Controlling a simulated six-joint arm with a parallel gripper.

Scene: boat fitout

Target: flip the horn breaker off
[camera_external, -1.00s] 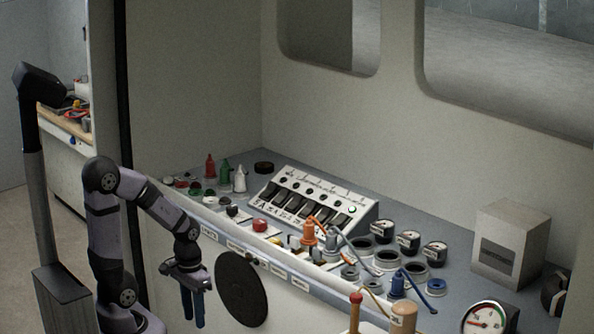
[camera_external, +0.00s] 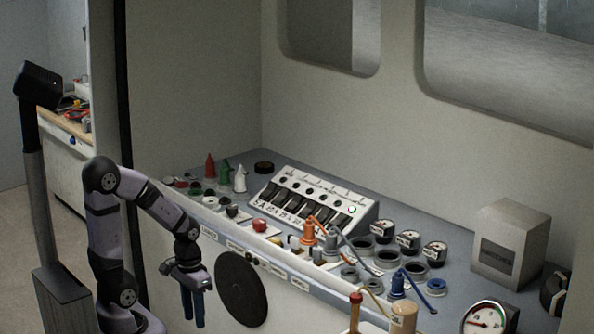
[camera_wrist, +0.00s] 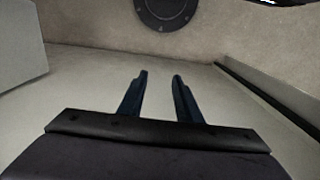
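The breaker panel (camera_external: 318,201) is a sloped white box on the grey counter, with a row of black rocker switches (camera_external: 300,203) and small dark knobs above them. A small light shows at its right end. The labels are too small to tell which switch is the horn breaker. My gripper (camera_external: 193,308) hangs pointing down in front of the counter, left of and below the panel, well apart from it. In the wrist view its two blue fingers (camera_wrist: 158,98) are spread with nothing between them. The panel is not in the wrist view.
A round black disc (camera_external: 241,289) is on the counter's front face beside my gripper. Bottles (camera_external: 225,173), a red button (camera_external: 259,226), an orange-handled item (camera_external: 308,235), gauges (camera_external: 434,252) and a beige box (camera_external: 511,243) crowd the counter. The air above the panel is free.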

